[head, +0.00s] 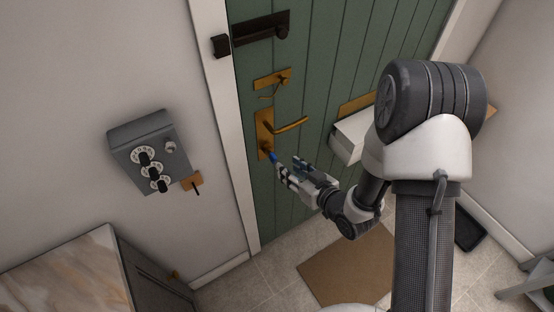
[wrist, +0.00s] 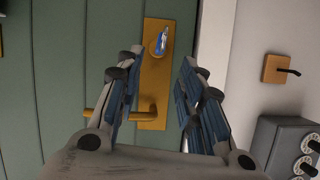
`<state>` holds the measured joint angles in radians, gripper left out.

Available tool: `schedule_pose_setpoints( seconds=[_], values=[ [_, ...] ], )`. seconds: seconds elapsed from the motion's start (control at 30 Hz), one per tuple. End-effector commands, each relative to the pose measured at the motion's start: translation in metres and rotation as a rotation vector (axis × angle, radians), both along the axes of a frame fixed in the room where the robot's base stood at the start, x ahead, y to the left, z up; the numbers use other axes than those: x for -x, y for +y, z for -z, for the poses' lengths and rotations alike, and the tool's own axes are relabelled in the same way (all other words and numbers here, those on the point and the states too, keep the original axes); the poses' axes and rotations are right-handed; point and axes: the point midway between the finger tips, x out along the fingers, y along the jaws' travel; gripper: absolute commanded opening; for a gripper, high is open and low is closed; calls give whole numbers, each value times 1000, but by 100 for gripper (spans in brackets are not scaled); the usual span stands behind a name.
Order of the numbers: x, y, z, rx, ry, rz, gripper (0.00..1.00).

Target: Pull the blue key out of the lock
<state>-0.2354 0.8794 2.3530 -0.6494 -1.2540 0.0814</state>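The blue key (head: 272,156) sits in the lock at the lower end of the brass handle plate (head: 263,128) on the green door (head: 310,70). In the wrist view the picture is turned over, so the blue key (wrist: 161,42) shows near the top of the brass plate (wrist: 154,75). My gripper (head: 283,172) is close in front of the key. In the wrist view my gripper (wrist: 162,58) is open, with one finger on each side of the plate and nothing held between them. The key lies just beyond the fingertips; I cannot tell the exact gap.
The brass lever handle (head: 291,125) sticks out above the key. A dark bolt (head: 262,29) and a brass latch (head: 272,79) are higher on the door. A grey dial box (head: 148,152) hangs on the left wall. A white box (head: 351,136) juts out right of the handle.

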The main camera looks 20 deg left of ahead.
Motion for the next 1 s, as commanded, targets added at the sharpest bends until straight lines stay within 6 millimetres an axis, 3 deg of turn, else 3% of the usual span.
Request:
schedule_pose_setpoints(
  seconds=[0.2, 0.43, 0.9, 1.0],
  values=[
    [-25, 33, 18, 0, 0, -2, 35],
    [-44, 57, 31, 0, -1, -1, 35],
    [-52, 66, 34, 1, 1, 1, 35],
    [-52, 66, 34, 1, 1, 1, 29]
  ],
)
